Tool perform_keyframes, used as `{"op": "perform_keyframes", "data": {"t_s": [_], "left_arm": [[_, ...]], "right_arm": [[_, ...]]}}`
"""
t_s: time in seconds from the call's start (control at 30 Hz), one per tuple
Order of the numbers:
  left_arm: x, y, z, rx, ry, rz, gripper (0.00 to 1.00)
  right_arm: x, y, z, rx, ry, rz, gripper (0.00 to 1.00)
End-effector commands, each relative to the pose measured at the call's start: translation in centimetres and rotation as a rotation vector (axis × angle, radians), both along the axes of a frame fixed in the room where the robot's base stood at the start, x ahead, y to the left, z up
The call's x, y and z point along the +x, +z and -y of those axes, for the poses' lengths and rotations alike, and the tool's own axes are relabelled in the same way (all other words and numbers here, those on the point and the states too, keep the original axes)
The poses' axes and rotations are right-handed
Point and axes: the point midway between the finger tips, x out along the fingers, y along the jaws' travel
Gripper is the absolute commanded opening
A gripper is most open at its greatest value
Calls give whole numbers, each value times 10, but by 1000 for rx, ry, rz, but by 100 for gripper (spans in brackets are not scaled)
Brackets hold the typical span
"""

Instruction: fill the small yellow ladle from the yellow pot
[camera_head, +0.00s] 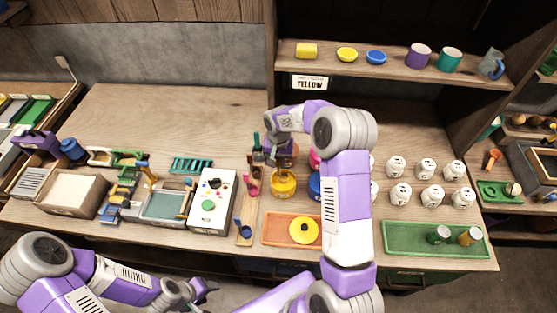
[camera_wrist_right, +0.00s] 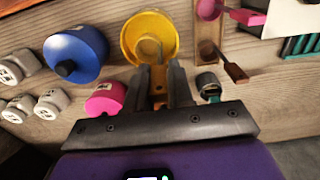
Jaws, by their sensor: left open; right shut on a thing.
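The yellow pot (camera_head: 283,183) stands uncovered on the counter, left of my right forearm; it also shows in the right wrist view (camera_wrist_right: 129,40). My right gripper (camera_head: 271,157) is above the pot's rear left side, pointing down. In the wrist view its fingers (camera_wrist_right: 160,84) are shut on a thin brownish handle (camera_wrist_right: 158,76), which I take for the small ladle's. The handle reaches down into the pot opening; the bowl's fill cannot be told. A yellow lid (camera_head: 304,230) lies on an orange tray (camera_head: 276,229). My left gripper (camera_head: 203,289) is open and empty, low in front of the counter.
Several white jars (camera_head: 396,167) stand right. A sign reads YELLOW (camera_head: 310,83).

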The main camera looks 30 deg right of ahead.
Motion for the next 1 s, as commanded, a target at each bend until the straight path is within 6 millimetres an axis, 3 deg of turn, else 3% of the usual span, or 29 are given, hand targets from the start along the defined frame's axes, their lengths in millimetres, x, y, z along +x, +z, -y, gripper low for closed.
{"op": "perform_keyframes", "data": {"t_s": [0.6,1.0], "left_arm": [[0,-44,0,0,0,0,51],[0,-47,0,0,0,0,51]], "right_arm": [[0,-57,0,0,1,0,0],[0,-62,0,0,1,1,0]]}}
